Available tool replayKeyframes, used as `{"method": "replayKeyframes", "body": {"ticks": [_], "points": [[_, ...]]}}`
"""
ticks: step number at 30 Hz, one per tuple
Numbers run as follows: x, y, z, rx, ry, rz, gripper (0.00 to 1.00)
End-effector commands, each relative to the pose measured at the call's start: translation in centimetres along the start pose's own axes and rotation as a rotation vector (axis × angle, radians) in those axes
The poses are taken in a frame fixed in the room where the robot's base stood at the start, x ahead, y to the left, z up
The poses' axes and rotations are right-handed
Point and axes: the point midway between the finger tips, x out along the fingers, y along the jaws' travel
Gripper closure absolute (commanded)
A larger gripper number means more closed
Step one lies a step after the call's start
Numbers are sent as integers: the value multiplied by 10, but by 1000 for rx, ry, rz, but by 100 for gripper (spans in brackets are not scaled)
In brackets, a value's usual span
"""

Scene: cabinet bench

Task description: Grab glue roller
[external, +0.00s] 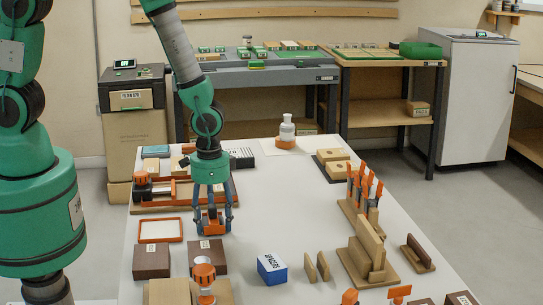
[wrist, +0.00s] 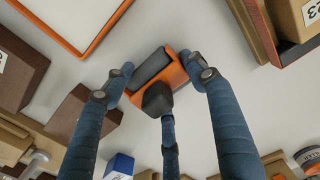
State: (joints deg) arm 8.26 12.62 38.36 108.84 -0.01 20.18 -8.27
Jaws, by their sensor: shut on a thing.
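The glue roller (wrist: 152,66), an orange frame with a dark grey roller, sits between my fingertips in the wrist view. My gripper (wrist: 160,78) is shut on it, with one blue finger on its left side and one on its right. A dark part in front covers some of its near side. In the external view my gripper (external: 213,226) points down at the left side of the white table, and the orange of the glue roller (external: 211,216) shows between the fingers. I cannot tell whether it touches the table.
An orange-rimmed tray (external: 160,230) lies just left of my gripper. Brown blocks (external: 207,257) stand close in front. An organizer rack (external: 180,190) is behind. A blue and white box (external: 271,269) is to the front right. The table's middle (external: 280,200) is clear.

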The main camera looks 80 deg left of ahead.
Motion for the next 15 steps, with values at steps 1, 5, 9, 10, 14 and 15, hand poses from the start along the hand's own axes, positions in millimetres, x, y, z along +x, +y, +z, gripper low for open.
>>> {"method": "replayKeyframes", "body": {"ticks": [1,5,9,10,14,15], "points": [[0,0,0,0,0,0,72],[-2,0,0,0,1,0,72],[-10,0,-1,0,2,0,72],[-12,0,-1,0,2,0,72],[-27,0,-1,0,2,0,72],[-33,0,-1,0,2,0,72]]}}
